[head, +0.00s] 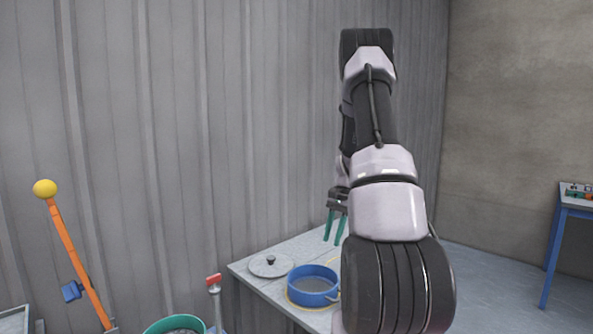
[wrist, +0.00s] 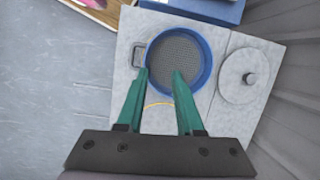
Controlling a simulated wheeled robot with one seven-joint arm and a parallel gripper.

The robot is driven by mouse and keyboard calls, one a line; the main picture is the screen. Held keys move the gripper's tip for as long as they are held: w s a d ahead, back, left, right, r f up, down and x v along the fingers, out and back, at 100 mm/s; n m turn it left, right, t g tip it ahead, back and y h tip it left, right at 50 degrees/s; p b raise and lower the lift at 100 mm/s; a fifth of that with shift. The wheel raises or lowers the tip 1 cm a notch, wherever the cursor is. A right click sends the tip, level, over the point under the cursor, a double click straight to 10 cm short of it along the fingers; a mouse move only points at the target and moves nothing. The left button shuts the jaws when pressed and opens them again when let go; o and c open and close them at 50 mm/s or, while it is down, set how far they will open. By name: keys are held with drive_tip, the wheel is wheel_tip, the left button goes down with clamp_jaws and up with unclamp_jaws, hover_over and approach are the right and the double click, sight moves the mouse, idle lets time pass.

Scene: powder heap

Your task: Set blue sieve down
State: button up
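The blue sieve (head: 313,285) is a round blue ring with a grey mesh bottom and a small metal handle. It rests on the grey table (head: 258,280), on or within a yellow ring marking. In the wrist view the sieve (wrist: 207,62) lies beyond my fingertips, its handle to the left. My gripper (head: 335,226) is above the table behind the sieve in the head view. Its two green fingers (wrist: 159,74) are spread apart with nothing between them. They overlap the sieve's near side in the wrist view; contact cannot be told.
A grey round lid (head: 270,265) with a dark knob lies beside the sieve. A teal bucket (head: 174,325) and a red-handled tool (head: 214,285) stand left of the table. An orange pole (head: 78,262) leans at the corrugated wall. A blue-legged table (head: 553,250) is at right.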

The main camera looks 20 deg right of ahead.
drive_tip(key=s+a+r+n+t+h, duration=0.1)
drive_tip(key=s+a+r+n+t, duration=0.15)
drive_tip(key=a+r, duration=0.6)
drive_tip(key=s+a+r+n+t+h, duration=0.1)
drive_tip(key=s+a+r+n, duration=0.3)
drive_tip(key=r, duration=0.8)
drive_tip(key=s+a+r+n+t, duration=0.1)
drive_tip(key=s+a+r+t, duration=0.1)
drive_tip(key=s+a+r, duration=0.2)
drive_tip(key=s+a+r+n+t, duration=0.1)
drive_tip(key=s+a+r, duration=0.3)
drive_tip(key=s, duration=0.5)
drive_tip(key=shift+s+a+r+t, duration=0.35)
drive_tip(key=shift+a+t, duration=0.4)
drive_tip(key=shift+a, duration=0.65)
